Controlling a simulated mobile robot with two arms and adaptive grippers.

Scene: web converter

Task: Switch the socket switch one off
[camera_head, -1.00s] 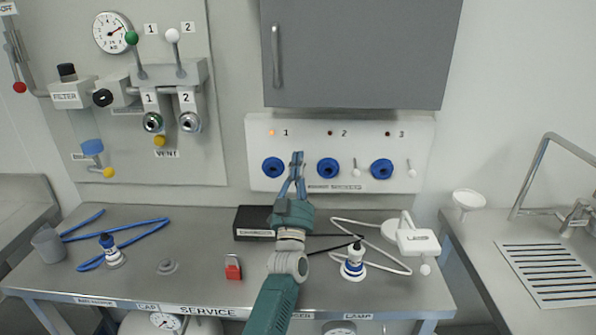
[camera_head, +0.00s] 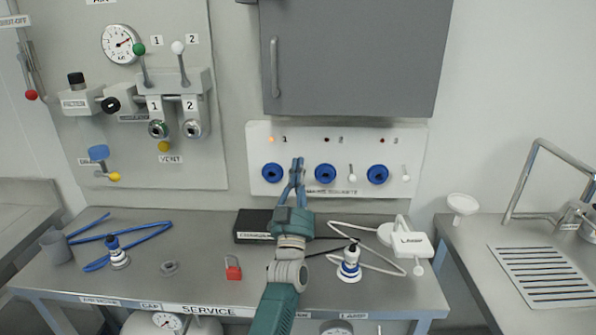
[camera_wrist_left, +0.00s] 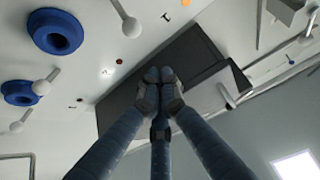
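The white socket panel (camera_head: 400,139) is on the wall under the grey cabinet. Blue socket one (camera_head: 272,174) is at its left, below a lit orange lamp (camera_head: 271,139) beside the number 1. Switch one is hidden behind my left gripper (camera_head: 298,161) in the head view. In the left wrist view, a white knob (camera_wrist_left: 131,27) near the number 1 appears to be switch one. My left gripper's fingers (camera_wrist_left: 160,76) are together with nothing visible between them, apart from this knob in the picture. I cannot tell their depth from the panel. My right gripper is not in view.
Sockets two (camera_head: 325,174) and three (camera_head: 378,174) have white switches to their right and dark lamps above. The grey cabinet (camera_head: 350,60) overhangs the panel. On the bench (camera_head: 205,285) are a black box (camera_head: 252,226), a red padlock (camera_head: 233,268) and a white lamp (camera_head: 411,243).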

